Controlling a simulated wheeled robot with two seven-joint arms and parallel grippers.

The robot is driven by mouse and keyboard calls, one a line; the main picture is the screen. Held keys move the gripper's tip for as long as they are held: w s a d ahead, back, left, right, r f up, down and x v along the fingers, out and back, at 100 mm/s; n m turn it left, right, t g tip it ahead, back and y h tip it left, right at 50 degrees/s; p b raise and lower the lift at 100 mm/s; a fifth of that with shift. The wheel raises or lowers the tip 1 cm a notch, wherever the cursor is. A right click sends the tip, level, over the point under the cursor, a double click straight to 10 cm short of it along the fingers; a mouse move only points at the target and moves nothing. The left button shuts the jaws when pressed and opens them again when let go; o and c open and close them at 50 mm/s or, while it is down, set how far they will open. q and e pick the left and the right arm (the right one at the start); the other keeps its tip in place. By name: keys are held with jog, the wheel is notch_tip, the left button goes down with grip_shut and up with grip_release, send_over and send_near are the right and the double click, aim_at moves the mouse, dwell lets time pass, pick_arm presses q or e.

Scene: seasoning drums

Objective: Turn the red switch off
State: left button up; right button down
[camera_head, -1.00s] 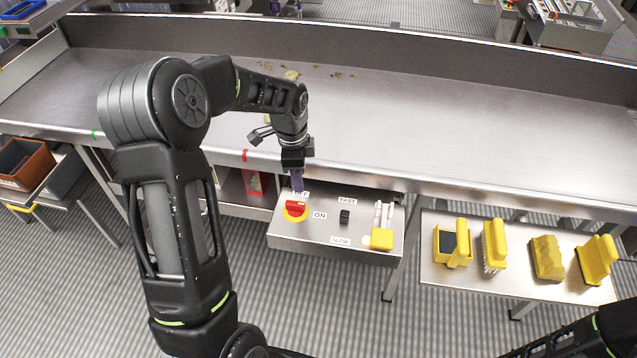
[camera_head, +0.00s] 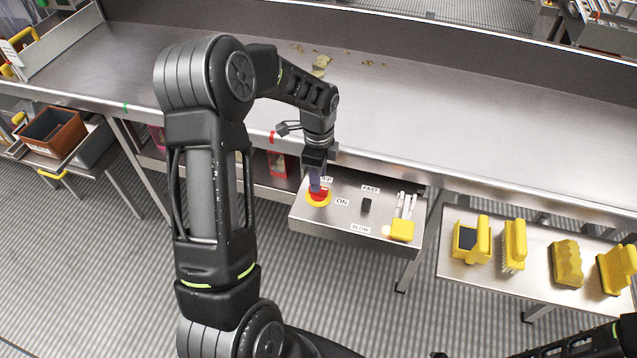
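The red switch (camera_head: 322,196) sits on a yellow round base at the left of the grey control box (camera_head: 345,222). The ON label shows to its right, and the OFF label behind it is partly covered. My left gripper (camera_head: 315,189) points down at the switch, its narrow bluish fingers at or touching the red knob. The fingers hide part of the knob, so I cannot tell its exact angle or whether they grip it. Of my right arm only a dark part shows at the bottom right corner; its gripper is out of view.
A black switch (camera_head: 366,205) between FAST and SLOW labels and a yellow block (camera_head: 402,230) with white levers are on the same box. A steel worktable (camera_head: 450,130) stands behind. Yellow brushes (camera_head: 515,243) and similar tools lie on a side table at right.

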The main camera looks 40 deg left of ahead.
pick_arm(q)
notch_tip(320, 180, down, 4)
jog(key=shift+f+p, duration=0.1)
jog(key=shift+p, duration=0.2)
grip_shut()
dwell(0.5)
